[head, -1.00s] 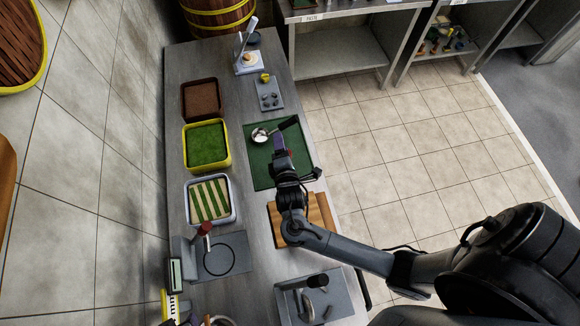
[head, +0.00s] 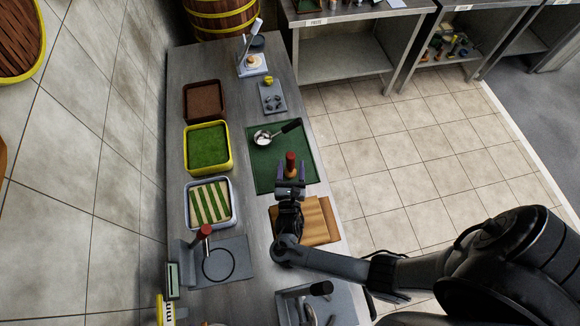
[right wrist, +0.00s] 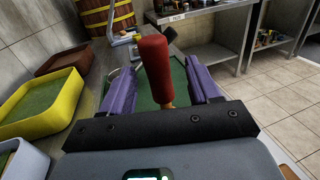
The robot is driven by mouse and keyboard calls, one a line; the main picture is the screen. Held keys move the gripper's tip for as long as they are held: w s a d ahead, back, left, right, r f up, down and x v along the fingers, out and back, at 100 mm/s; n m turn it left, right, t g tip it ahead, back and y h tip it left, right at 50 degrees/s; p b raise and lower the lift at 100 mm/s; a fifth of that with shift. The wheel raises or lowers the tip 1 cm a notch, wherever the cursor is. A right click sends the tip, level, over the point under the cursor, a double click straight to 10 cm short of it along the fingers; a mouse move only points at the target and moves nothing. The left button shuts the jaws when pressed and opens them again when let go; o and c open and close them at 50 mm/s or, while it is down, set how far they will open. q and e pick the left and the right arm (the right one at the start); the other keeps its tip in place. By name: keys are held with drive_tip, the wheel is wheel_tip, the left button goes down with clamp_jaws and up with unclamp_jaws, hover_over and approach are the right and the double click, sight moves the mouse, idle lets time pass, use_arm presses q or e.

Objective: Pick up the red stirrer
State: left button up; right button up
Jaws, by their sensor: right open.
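The red stirrer (head: 291,160) stands upright at the near part of the green mat (head: 264,181), its red handle at the top and a tan lower part below. My right gripper (head: 290,177) is open just in front of it, its purple fingers pointing towards it. In the right wrist view, the red stirrer (right wrist: 154,62) rises between the two open fingers (right wrist: 158,90), leaning slightly in the picture. I see no grip on it. Its foot is hidden behind the gripper's body in that view. My left gripper is not in view.
A metal pan (head: 262,137) with a dark handle lies farther back on the mat. A wooden board (head: 318,222) is beside my right gripper. Yellow (head: 228,153), brown and grey trays line the left side. Another red-handled tool (head: 204,231) stands at a grey plate.

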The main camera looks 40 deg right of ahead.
sight(291, 156)
drive_tip(key=x, duration=0.5)
drive_tip(key=shift+a+f, duration=0.1)
drive_tip(key=shift+a, duration=0.05)
clamp_jaws()
